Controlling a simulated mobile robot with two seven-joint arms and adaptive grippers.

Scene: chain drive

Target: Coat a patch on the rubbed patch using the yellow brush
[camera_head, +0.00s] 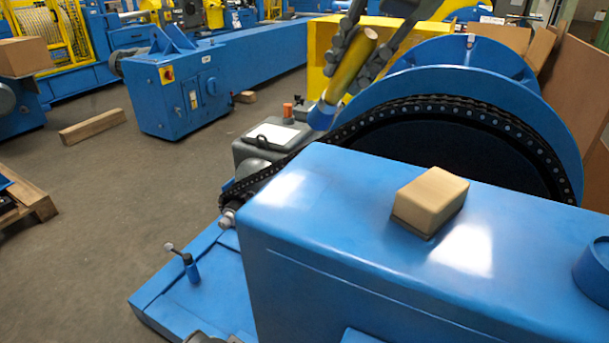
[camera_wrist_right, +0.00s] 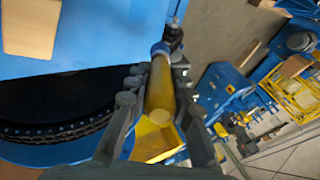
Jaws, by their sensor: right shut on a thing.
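The yellow brush (camera_head: 349,66) is held in my right gripper (camera_head: 356,58), whose dark fingers close on both sides of its handle. The brush is tilted, with its blue end (camera_head: 321,116) pointing down, in front of the chain (camera_head: 440,105). In the right wrist view the brush (camera_wrist_right: 160,92) lies between the fingers (camera_wrist_right: 160,82) and its blue end (camera_wrist_right: 160,48) points away from them. A pale patch (camera_head: 465,249) and a fainter one (camera_head: 287,188) show on the blue housing (camera_head: 330,220); I cannot tell whether either is rubbed or glare. My left gripper is not in view.
A tan block (camera_head: 432,196) sits on the housing top; it also shows in the right wrist view (camera_wrist_right: 32,28). The chain runs around a large blue wheel (camera_head: 520,100). A grey unit (camera_head: 268,140) stands beside the chain. Open floor (camera_head: 90,220) lies left.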

